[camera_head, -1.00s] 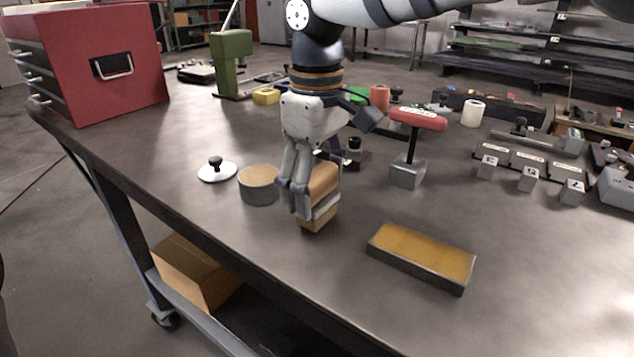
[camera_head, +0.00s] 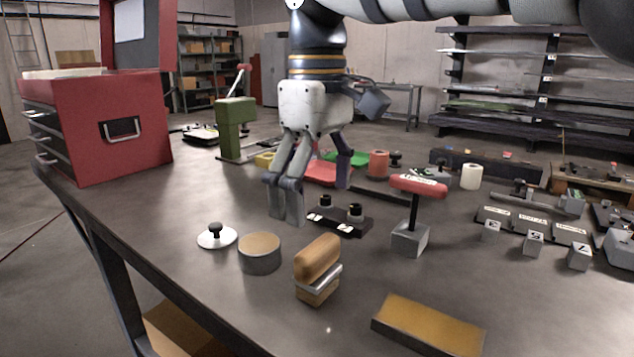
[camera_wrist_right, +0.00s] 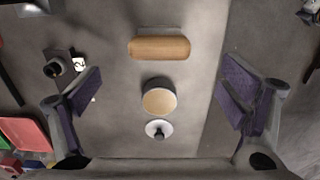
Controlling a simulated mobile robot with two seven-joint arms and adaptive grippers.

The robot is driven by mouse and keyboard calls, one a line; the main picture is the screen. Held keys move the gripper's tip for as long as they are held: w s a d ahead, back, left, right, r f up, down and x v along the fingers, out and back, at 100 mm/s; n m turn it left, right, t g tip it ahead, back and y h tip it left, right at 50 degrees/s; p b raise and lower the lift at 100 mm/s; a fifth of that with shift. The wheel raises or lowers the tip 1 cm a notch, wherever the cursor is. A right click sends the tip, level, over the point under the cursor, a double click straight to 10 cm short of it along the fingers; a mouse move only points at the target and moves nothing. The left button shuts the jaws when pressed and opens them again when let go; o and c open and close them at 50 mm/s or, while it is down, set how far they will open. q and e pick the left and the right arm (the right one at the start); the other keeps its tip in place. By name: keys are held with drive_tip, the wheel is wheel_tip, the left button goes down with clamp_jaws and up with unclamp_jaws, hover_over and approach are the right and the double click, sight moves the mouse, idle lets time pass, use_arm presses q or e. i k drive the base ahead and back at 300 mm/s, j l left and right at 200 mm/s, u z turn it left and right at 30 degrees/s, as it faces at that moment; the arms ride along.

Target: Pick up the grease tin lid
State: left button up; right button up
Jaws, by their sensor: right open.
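The grease tin lid (camera_head: 208,239), a white disc with a black knob, lies flat on the bench near its left edge. It also shows in the right wrist view (camera_wrist_right: 150,128), low in the middle. The round grey tin (camera_head: 260,258) with a tan top stands just right of it; in the wrist view the tin (camera_wrist_right: 159,97) is just above the lid. My right gripper (camera_head: 314,203) is open and empty, above the bench, to the right of and beyond the lid. In the wrist view its fingers (camera_wrist_right: 164,82) are spread wide. My left gripper is not in view.
A wooden-handled block (camera_head: 318,258) stands right of the tin, with a tan-topped slab (camera_head: 430,322) nearer the front. A red-topped stand (camera_head: 411,239) and a dark two-knob fixture (camera_head: 341,219) are close by. A red toolbox (camera_head: 105,130) stands at the left.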

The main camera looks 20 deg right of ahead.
sight(217, 236)
drive_tip(key=k, duration=1)
